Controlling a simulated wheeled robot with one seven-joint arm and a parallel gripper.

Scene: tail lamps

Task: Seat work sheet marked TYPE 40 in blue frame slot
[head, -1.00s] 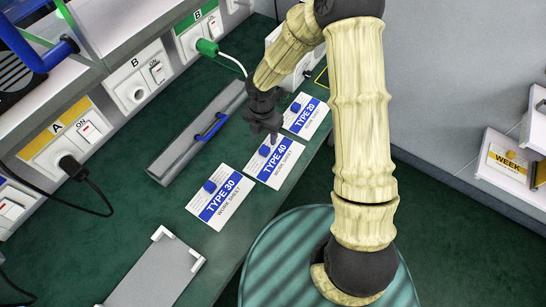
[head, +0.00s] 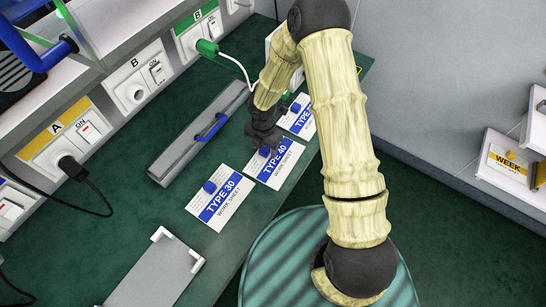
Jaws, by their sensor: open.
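The TYPE 40 work sheet (head: 274,165) lies flat on the green bench, a white card with a blue band and a small blue knob (head: 265,152). My gripper (head: 263,146) is open and points down right at this knob. I cannot tell whether the fingers are around the knob or just above it. A grey plate with white corner brackets (head: 158,272) lies at the lower left. I cannot make out a blue frame slot for certain; a blue tubular piece (head: 28,50) shows at the upper left.
The TYPE 30 sheet (head: 220,197) lies just left of TYPE 40, and another sheet (head: 300,119), partly covered by my arm, lies to its right. A long grey box with a blue handle (head: 212,127) lies behind. Sockets with plugged cables (head: 72,168) line the back.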

